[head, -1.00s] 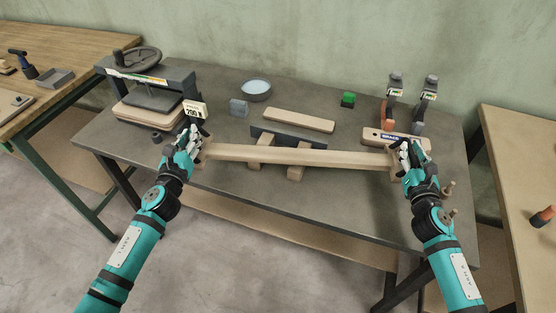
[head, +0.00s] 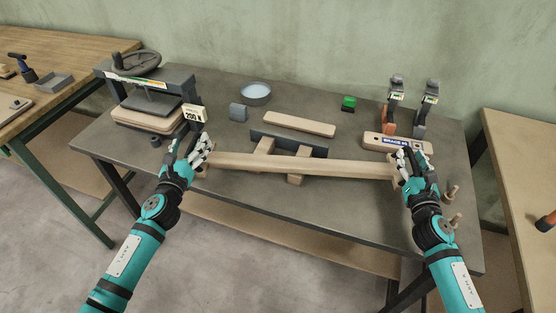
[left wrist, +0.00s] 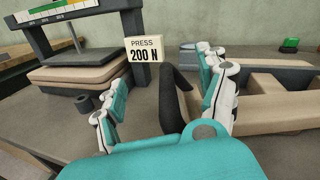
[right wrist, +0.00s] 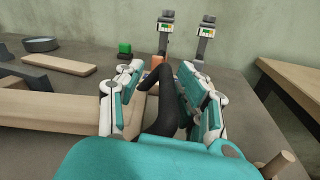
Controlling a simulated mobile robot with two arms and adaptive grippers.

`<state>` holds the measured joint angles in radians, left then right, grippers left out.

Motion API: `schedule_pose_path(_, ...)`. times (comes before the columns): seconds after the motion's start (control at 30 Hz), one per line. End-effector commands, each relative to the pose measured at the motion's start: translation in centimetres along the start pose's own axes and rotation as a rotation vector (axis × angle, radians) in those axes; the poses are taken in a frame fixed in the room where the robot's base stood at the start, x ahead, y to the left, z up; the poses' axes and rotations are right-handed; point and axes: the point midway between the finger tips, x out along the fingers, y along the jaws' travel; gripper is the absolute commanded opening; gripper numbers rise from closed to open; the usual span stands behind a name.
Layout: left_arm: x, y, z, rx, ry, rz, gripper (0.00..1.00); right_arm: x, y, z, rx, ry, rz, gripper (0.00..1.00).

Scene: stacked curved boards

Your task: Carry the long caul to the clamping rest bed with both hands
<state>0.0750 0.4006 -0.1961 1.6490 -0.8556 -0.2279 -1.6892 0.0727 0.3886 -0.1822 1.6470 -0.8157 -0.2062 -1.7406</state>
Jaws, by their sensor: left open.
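The long caul (head: 320,167) is a pale wooden bar stretching between my two grippers in the head view. It crosses over two wooden bearers (head: 297,180) in front of a dark upright plate (head: 290,143), apparently the clamping rest bed; I cannot tell whether it touches them. My left gripper (head: 192,152) is open at the caul's left end, its fingers spread around a dark curved part (left wrist: 176,95). My right gripper (head: 409,162) is at the caul's right end, with a similar dark part (right wrist: 160,100) between its fingers; its grip is unclear.
A press (head: 148,88) with a handwheel and "200 N" sign stands at the left. A loose board (head: 298,124), round dish (head: 256,92), green block (head: 348,103), two clamps (head: 393,105) and a labelled brace block (head: 385,141) sit behind. Pegs (head: 450,192) stand at the right edge.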

Motion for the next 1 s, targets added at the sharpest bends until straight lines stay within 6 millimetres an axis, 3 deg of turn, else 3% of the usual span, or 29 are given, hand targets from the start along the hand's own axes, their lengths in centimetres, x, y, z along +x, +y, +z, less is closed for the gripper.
schedule_pose_path(0.37,-1.0,0.1,-0.1,0.001,0.002,0.0,0.77,0.0,0.0,0.0,0.0,0.0,0.001,0.38)
schedule_pose_path(0.8,-9.6,0.0,-0.2,-0.001,0.003,-0.001,0.77,0.0,0.1,0.0,0.0,0.0,0.001,0.38)
schedule_pose_path(1.0,-11.7,0.0,-0.1,-0.001,0.001,-0.002,0.77,0.0,0.1,0.0,0.0,0.0,0.001,0.38)
